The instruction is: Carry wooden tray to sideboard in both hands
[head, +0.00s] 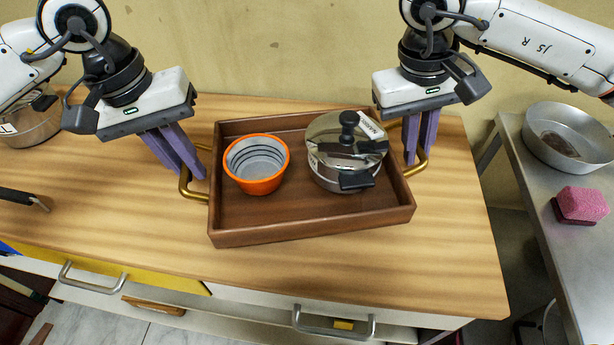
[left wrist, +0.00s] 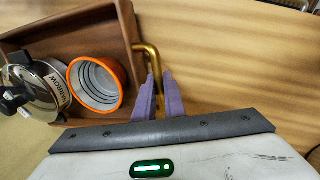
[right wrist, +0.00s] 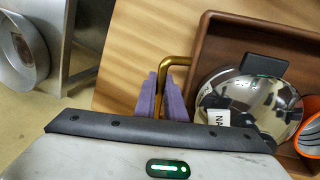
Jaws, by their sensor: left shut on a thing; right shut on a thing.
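The wooden tray (head: 290,228) is dark brown with a brass handle at each end. It is on or just above the light wooden sideboard top (head: 400,270); I cannot tell if it touches. It holds an orange bowl (head: 256,184) with a grey lined inside and a steel pot (head: 335,165) with a black-knobbed lid. My left gripper (head: 192,172) is shut on the left brass handle (left wrist: 152,60). My right gripper (head: 413,157) is shut on the right brass handle (right wrist: 172,63). The purple fingers hide part of each handle.
A metal side table (head: 540,200) at the right holds a steel pan (head: 566,140) and a pink sponge (head: 582,203). Another metal pot (head: 30,128) stands at the far left. Drawers with metal handles (head: 334,325) are below the front edge. The wood left of the tray is mostly clear.

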